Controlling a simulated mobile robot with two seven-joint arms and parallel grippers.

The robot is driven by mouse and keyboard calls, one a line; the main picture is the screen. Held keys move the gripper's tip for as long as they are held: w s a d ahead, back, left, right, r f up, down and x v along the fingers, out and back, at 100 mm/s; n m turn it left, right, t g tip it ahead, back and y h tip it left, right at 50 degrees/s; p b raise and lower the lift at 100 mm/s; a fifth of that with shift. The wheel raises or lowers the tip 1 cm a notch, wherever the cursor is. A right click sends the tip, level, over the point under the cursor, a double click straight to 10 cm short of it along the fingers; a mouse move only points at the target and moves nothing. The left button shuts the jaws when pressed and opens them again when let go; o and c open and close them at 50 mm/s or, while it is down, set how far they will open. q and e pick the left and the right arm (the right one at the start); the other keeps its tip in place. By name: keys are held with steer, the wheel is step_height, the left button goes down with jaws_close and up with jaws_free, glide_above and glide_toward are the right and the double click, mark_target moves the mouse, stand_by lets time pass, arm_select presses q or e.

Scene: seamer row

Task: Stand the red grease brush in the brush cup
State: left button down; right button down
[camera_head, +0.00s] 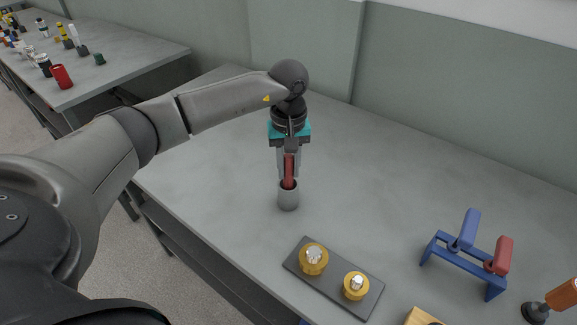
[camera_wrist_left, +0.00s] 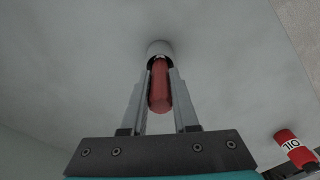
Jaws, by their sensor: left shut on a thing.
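The red grease brush (camera_head: 289,170) is upright between the fingers of my left gripper (camera_head: 289,172). Its lower end is at the mouth of the grey brush cup (camera_head: 288,198) and appears to be inside it; how deep it goes is hidden. In the left wrist view the red brush (camera_wrist_left: 159,88) lies between the two fingers of the gripper (camera_wrist_left: 160,95), which is shut on it. The cup's rim (camera_wrist_left: 159,47) shows at the far end of the brush. My right gripper is not in view.
A dark plate (camera_head: 333,280) with two brass-coloured parts lies in front of the cup. A blue rack (camera_head: 465,266) with a blue and a red handle stands to the right. An orange-handled tool (camera_head: 562,294) is at the far right. The table behind the cup is clear.

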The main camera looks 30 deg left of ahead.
arm_select(q)
steer(key=c, duration=0.6)
jaws_free()
steer(key=shift+r, duration=0.1)
step_height(320, 180, up, 15)
steer(key=shift+p, duration=0.35)
steer(key=shift+s, duration=0.1)
